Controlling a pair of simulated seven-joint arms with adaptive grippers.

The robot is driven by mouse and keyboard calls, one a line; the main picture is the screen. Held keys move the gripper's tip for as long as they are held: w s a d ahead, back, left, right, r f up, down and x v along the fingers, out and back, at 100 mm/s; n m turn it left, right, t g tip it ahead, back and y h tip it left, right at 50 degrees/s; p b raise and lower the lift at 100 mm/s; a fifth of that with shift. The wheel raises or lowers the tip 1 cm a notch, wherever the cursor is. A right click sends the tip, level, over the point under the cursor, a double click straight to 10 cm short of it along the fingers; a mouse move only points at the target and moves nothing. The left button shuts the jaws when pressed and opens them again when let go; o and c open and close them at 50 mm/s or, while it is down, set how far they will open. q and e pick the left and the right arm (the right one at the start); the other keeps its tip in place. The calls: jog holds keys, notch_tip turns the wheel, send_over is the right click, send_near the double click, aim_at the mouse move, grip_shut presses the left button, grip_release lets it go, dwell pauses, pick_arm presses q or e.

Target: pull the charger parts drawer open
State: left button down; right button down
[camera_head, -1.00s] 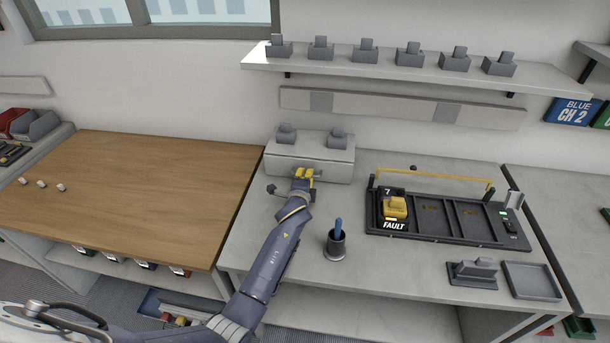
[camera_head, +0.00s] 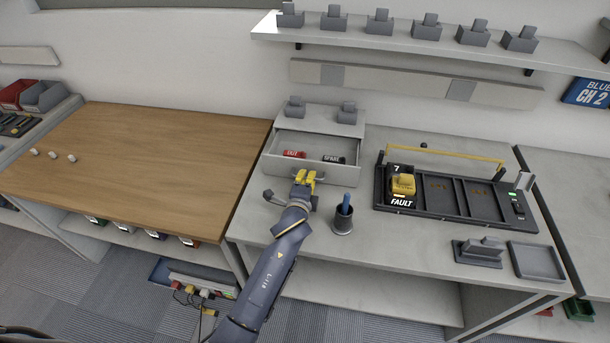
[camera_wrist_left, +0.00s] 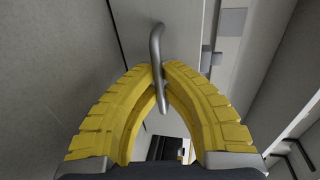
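The charger parts drawer (camera_head: 338,176) is pulled out from the grey cabinet (camera_head: 321,121) on the bench, and its inside shows. A red labelled part (camera_head: 294,154) and a dark labelled part (camera_head: 333,159) lie in it. My left gripper (camera_head: 304,177) is at the middle of the drawer front. In the left wrist view its yellow fingers (camera_wrist_left: 162,78) are closed around the metal drawer handle (camera_wrist_left: 156,45), with the tips meeting at it. In the head view the gripper hides the handle. My right gripper is not in view.
A dark cup with a blue-handled tool (camera_head: 343,218) stands just right of my left gripper. A charger rack (camera_head: 450,213) with a yellow unit marked FAULT is farther right. A small tray (camera_head: 538,262) sits at the front right. The wooden tabletop (camera_head: 130,165) at left is mostly clear.

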pick_arm(q)
jog(key=c, duration=1.5)
grip_release()
jog(key=shift+v, duration=6.05)
